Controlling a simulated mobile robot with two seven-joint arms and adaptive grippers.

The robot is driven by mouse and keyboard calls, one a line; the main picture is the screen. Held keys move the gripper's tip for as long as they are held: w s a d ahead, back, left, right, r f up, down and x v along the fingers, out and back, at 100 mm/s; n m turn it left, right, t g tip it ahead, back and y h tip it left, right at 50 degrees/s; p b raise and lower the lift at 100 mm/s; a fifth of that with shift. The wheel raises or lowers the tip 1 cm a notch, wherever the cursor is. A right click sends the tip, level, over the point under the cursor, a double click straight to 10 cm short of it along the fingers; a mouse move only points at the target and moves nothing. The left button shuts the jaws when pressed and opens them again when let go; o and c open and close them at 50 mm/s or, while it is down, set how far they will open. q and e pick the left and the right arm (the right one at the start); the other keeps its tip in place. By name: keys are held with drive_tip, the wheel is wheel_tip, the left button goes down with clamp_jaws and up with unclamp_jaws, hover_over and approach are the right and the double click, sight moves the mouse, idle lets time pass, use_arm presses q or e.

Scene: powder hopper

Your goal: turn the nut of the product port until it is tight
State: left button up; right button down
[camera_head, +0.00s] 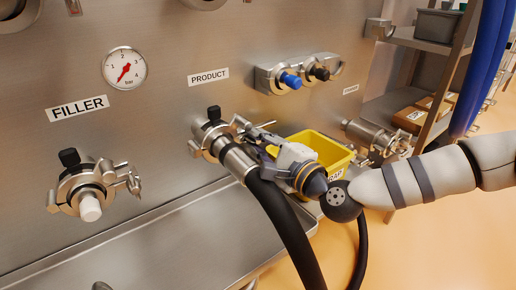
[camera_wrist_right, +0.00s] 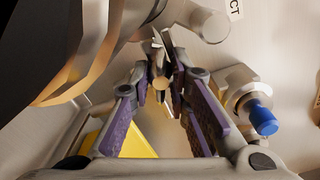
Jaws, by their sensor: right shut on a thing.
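The product port (camera_head: 210,136) is on the steel panel below the PRODUCT label, with a clamp around it and a black hose (camera_head: 280,215) running down from it. My right gripper (camera_head: 254,134) reaches in from the right, at the clamp's right side. In the right wrist view its two purple-padded fingers (camera_wrist_right: 161,80) close at their tips on the small metal nut (camera_wrist_right: 160,85) of the product port's clamp. The nut is mostly hidden by the fingers. My left gripper is not seen in either view.
The filler port (camera_head: 88,190) with its own clamp is at the left. A yellow bin (camera_head: 332,150) is behind my right gripper. Blue and black knobs (camera_head: 291,81) are above. A steel ledge (camera_head: 150,240) runs below the ports. A shelf (camera_head: 425,45) stands at the right.

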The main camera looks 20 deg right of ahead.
drive_tip(key=m+b, duration=0.1)
drive_tip(key=m, duration=0.2)
drive_tip(key=shift+f, duration=0.15)
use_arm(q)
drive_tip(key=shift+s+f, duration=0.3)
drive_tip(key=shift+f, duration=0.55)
use_arm(e)
drive_tip(key=shift+r, duration=0.25)
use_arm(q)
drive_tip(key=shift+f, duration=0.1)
use_arm(e)
drive_tip(key=shift+m, duration=0.3)
